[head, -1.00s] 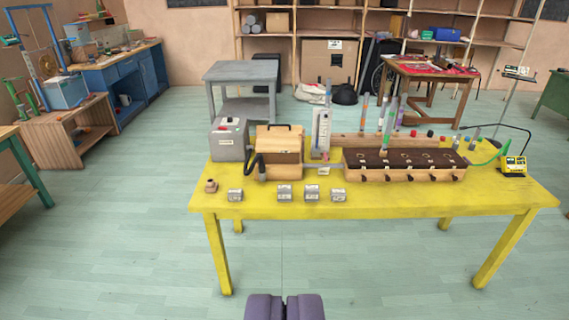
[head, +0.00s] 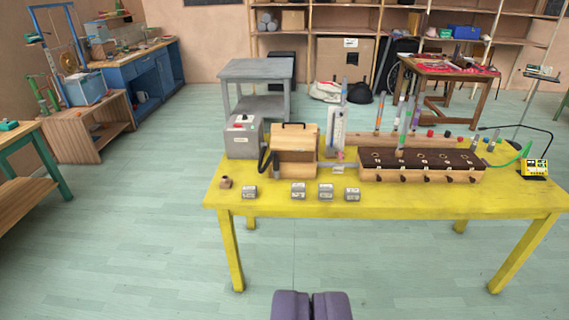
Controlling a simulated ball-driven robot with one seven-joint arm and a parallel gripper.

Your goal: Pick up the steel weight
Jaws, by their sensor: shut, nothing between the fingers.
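Several small grey metal blocks with pale labels stand in a row along the front of the yellow table (head: 400,204). One block (head: 249,192) stands apart at left; the others (head: 298,191), (head: 325,193), (head: 352,194) stand closer together to its right. They look alike, and I cannot read which is the steel weight. My purple gripper (head: 312,296) is shut and empty at the bottom of the picture. It is in front of the table and apart from all the blocks.
A small brown pot (head: 225,183) stands at the table's front left. Behind the blocks are a grey box (head: 243,137), a wooden case (head: 294,150) and a long wooden box with a dark top (head: 420,165). A yellow meter (head: 535,169) stands at right. Floor before the table is clear.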

